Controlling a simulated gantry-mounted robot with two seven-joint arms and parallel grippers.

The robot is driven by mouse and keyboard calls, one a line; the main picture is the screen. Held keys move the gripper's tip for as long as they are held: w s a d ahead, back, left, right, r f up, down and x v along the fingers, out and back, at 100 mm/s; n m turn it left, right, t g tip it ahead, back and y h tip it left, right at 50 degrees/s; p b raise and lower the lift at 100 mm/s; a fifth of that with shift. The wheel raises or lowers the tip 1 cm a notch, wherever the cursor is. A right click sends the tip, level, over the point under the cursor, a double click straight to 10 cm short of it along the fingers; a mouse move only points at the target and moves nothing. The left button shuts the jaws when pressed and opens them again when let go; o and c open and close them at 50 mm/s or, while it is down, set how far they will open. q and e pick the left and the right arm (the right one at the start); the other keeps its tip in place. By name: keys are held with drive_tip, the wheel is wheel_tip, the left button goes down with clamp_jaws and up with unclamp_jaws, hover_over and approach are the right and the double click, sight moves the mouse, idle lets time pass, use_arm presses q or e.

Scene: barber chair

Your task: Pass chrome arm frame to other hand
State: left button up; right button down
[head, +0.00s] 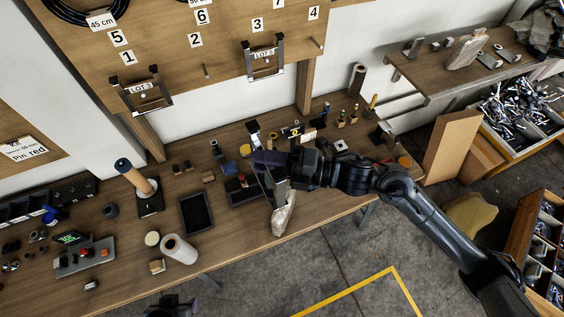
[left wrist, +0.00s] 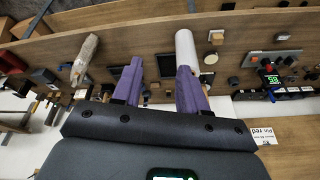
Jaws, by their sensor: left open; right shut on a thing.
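My right gripper (head: 272,180) is shut on a metallic grey piece (head: 281,192) above the bench's front edge. A pale, plastic-wrapped part (head: 283,216) hangs below it, seemingly joined to it. I take this to be the chrome arm frame, but its full shape is partly hidden by the gripper. The wrapped part also shows in the left wrist view (left wrist: 86,57), left of my left gripper and apart from it. My left gripper (left wrist: 157,72) has its purple fingers spread and nothing between them.
Two frames with LOT tags (head: 143,92) (head: 264,62) hang on the board. The bench (head: 225,235) carries a white roll (head: 179,249), a black tray (head: 196,213), a blue-topped post (head: 134,176) and several small parts. The floor (head: 270,275) in front is clear.

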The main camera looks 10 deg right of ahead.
use_arm(q)
drive_tip(key=shift+a, duration=0.1)
use_arm(e)
drive_tip(key=a+r+n+g+y, duration=0.1)
drive_tip(key=a+r+g, duration=0.1)
drive_tip(key=shift+a+n+g, duration=0.1)
drive_tip(key=shift+n+g, duration=0.2)
drive_tip(key=shift+n, duration=0.1)
